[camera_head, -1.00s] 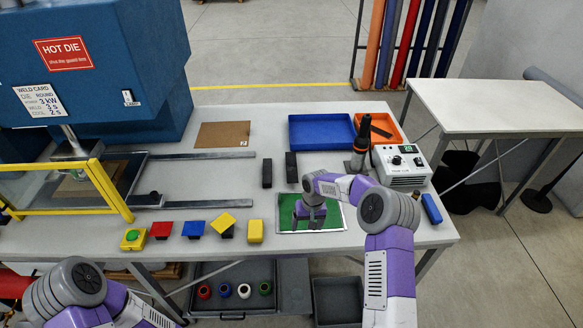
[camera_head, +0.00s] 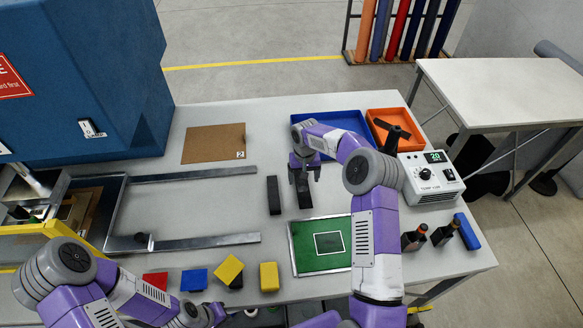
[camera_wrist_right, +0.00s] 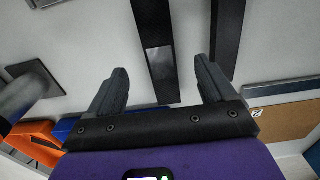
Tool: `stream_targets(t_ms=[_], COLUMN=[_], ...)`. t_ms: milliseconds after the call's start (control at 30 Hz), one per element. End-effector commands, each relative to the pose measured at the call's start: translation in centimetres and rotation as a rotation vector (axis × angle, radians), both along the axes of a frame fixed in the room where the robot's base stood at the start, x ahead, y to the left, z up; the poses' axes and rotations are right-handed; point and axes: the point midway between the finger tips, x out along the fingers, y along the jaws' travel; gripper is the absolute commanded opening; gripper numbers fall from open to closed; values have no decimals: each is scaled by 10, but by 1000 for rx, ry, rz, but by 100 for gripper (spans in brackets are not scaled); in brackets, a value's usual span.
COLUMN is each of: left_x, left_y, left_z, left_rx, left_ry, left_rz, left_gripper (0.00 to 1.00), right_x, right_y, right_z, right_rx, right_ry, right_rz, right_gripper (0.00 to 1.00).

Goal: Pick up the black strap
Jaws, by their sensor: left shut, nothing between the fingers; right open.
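Two black straps lie side by side on the table, a left one (camera_head: 273,195) and a right one (camera_head: 304,196). Both also show in the right wrist view, one between the fingers (camera_wrist_right: 155,45) and the other to the right (camera_wrist_right: 228,40). My right gripper (camera_head: 304,172) is open above the right strap, with its fingers apart on either side of it in the wrist view. It covers part of that strap in the head view. My left gripper (camera_head: 214,313) is shut and empty at the bottom edge, only partly visible.
A green mat (camera_head: 306,261) lies in front of the straps. Blue (camera_head: 350,117) and orange (camera_head: 377,113) trays stand behind, and a white control box (camera_head: 432,179) is at right. A metal rail fixture (camera_head: 200,243) and coloured blocks (camera_head: 269,277) are to the left.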

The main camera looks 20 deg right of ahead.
Motion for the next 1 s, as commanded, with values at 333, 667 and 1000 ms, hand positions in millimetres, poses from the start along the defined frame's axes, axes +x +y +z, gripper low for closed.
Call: stream_targets(t_ms=[333, 667, 1000], left_x=[-2, -2, -2], left_y=[0, 0, 0], left_z=[-14, -31, -30], left_rx=[0, -1, -1], left_ry=[5, 4, 4], left_rz=[-1, 0, -1], left_gripper=[0, 0, 0], right_x=[-1, -2, -2], right_y=[0, -1, -1], right_z=[-28, -72, -75], right_rx=[0, 1, 0], right_ry=[1, 1, -1], right_rz=[-1, -1, 0], right_gripper=[83, 83, 72])
